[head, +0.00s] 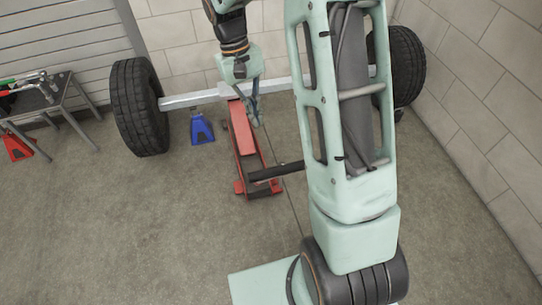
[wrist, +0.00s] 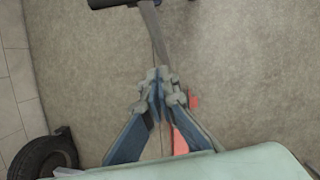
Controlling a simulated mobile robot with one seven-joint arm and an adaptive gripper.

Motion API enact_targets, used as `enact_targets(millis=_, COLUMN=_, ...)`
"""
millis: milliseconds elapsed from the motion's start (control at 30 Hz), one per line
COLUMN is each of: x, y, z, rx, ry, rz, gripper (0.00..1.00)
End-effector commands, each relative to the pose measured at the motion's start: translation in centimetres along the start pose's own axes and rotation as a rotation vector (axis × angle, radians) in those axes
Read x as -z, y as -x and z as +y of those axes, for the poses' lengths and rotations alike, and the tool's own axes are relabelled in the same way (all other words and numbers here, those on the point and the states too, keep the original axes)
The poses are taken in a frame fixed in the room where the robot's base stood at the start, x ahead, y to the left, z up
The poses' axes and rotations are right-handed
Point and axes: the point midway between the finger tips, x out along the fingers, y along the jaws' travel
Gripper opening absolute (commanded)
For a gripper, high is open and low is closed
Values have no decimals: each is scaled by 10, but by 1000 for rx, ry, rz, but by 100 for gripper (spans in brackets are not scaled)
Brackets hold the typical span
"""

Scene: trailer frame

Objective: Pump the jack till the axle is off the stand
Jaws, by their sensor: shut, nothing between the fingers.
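The red jack (head: 243,135) lies on the floor under the middle of the pale axle (head: 190,99), which runs between two black tyres. The jack's black handle bar (head: 277,171) crosses its near end. In the wrist view, a grey shaft with a black bar (wrist: 112,3) at its top runs toward my fingertips. The blue stand (head: 202,130) is under the axle, left of the jack; I cannot tell whether they touch. My gripper (head: 256,122) is shut and empty, pointing down above the jack. In the wrist view my gripper (wrist: 160,78) partly covers the red jack (wrist: 181,143).
The left tyre (head: 140,108) and right tyre (head: 408,65) flank the axle. A small table (head: 60,90) with tools stands at far left, a red stand (head: 17,147) under it. Walls close the back and right. The floor at front left is clear.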

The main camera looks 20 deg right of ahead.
Motion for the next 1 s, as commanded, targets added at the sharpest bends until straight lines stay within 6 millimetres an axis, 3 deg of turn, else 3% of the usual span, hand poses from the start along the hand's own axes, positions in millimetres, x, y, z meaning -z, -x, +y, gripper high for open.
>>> enact_targets(millis=267, x=-1, y=-14, z=0, rx=0, ry=0, rz=-3, gripper=0)
enact_targets(millis=700, x=-1, y=-104, z=0, rx=1, ry=2, rz=-5, gripper=0)
enact_targets(millis=1000, x=-25, y=-125, z=0, rx=0, ry=1, rz=0, gripper=0)
